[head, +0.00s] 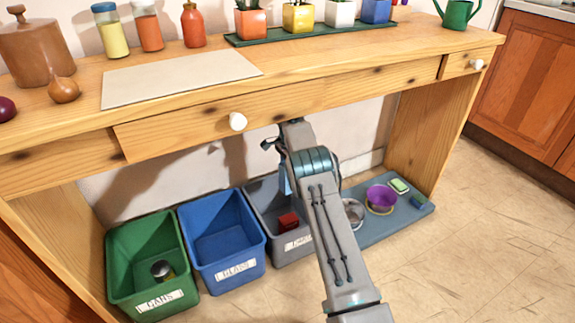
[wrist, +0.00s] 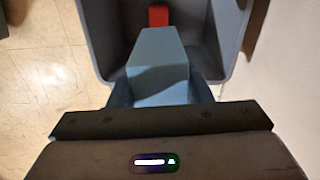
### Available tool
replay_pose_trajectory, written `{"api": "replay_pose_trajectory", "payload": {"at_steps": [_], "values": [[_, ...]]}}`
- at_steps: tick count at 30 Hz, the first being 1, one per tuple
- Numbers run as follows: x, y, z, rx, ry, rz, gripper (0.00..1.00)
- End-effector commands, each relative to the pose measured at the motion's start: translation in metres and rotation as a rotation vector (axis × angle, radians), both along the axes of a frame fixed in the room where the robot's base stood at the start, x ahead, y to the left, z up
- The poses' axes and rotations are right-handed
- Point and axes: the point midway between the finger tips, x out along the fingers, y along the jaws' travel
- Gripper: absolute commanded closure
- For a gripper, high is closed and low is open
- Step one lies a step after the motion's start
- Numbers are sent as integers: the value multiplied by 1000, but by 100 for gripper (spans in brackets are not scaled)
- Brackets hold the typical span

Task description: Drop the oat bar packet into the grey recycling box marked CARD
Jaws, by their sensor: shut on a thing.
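A light blue, block-shaped packet (wrist: 157,62), which I take to be the oat bar packet, is held in my gripper (wrist: 160,90). In the head view a narrow strip of the packet (head: 285,182) shows below my wrist, with my arm hiding much of the gripper. The jaws are shut on the packet, which points down into the opening of the grey box (head: 262,208). The grey box's wall also shows in the wrist view (wrist: 219,35). Its front label is partly hidden by my arm and hard to read.
A red item (head: 288,221) lies in the grey box. A blue box (head: 228,252) and a green box (head: 125,262) holding a can (head: 162,270) stand to its left. A blue-grey mat (head: 385,232) with bowls lies right. The wooden bench (head: 300,75) overhangs them.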

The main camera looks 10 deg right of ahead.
Motion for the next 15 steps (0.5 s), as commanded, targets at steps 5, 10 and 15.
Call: {"api": "replay_pose_trajectory", "payload": {"at_steps": [5, 10, 15], "values": [[0, -3, -13, 0, 0, -4, 77], [0, -3, -33, 0, 0, -4, 77], [0, -2, -52, 0, 1, -2, 77]]}}
